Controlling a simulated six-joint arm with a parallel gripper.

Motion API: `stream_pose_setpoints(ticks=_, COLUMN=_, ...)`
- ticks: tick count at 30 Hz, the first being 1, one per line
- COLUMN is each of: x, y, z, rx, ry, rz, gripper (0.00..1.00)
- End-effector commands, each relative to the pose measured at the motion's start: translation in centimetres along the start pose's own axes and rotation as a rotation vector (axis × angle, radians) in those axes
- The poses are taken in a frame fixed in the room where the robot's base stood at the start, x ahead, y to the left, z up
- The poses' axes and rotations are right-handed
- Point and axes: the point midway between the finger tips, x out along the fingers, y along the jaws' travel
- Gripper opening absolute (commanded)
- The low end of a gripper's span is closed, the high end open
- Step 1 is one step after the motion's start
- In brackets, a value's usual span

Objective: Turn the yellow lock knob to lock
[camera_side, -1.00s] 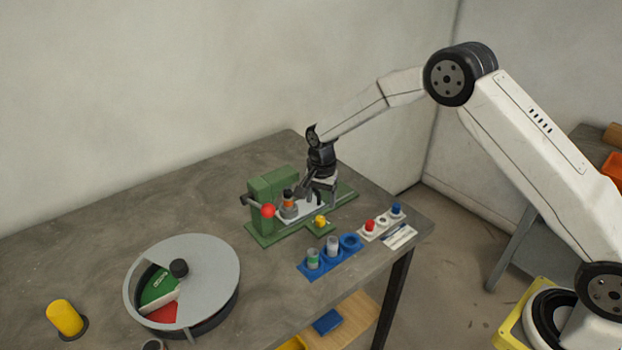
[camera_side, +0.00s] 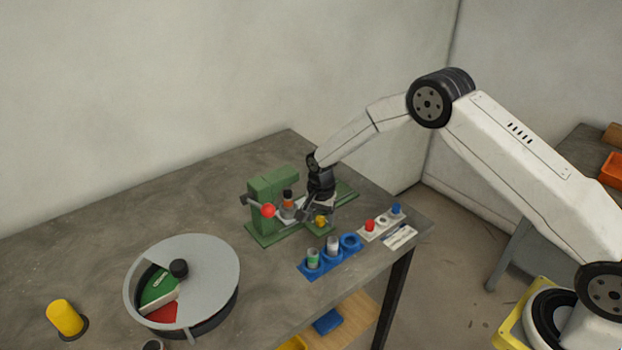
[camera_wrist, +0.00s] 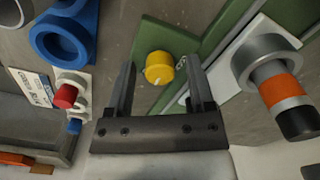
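The yellow lock knob (camera_wrist: 159,68) sits on a green plate of the jig (camera_wrist: 208,30). It has a pale mark on its face. In the wrist view my gripper (camera_wrist: 159,78) is open, with one finger on each side of the knob and apart from it. In the side view my gripper (camera_side: 313,214) is low over the green jig (camera_side: 270,188), just above the yellow knob (camera_side: 321,221), which it partly covers. Whether the fingertips are level with the knob is hard to tell.
A grey cylinder with an orange band and black top (camera_wrist: 280,88) stands close to the right finger. A red ball handle (camera_side: 268,211) is on the jig's left. A blue holder (camera_side: 316,268) and a white tray with red and blue caps (camera_side: 378,228) are in front.

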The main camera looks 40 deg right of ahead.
Motion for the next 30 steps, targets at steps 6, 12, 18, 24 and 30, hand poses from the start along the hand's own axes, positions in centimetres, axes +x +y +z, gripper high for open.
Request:
stream_pose_setpoints(ticks=6, x=-0.04, y=-0.01, z=0.0, rx=0.0, ry=0.0, rz=0.0, gripper=0.0)
stream_pose_setpoints(ticks=12, x=-0.05, y=-0.02, z=0.0, rx=-0.003, ry=0.0, rz=-0.001, gripper=0.0)
stream_pose_setpoints(ticks=18, x=-0.06, y=-0.02, z=0.0, rx=-0.034, ry=0.0, rz=0.0, gripper=0.0)
stream_pose_setpoints(ticks=24, x=-0.05, y=-0.02, z=0.02, rx=-0.119, ry=-0.002, rz=0.001, gripper=0.0)
stream_pose_setpoints(ticks=30, x=-0.04, y=-0.01, z=0.03, rx=-0.26, ry=-0.002, rz=0.001, gripper=0.0)
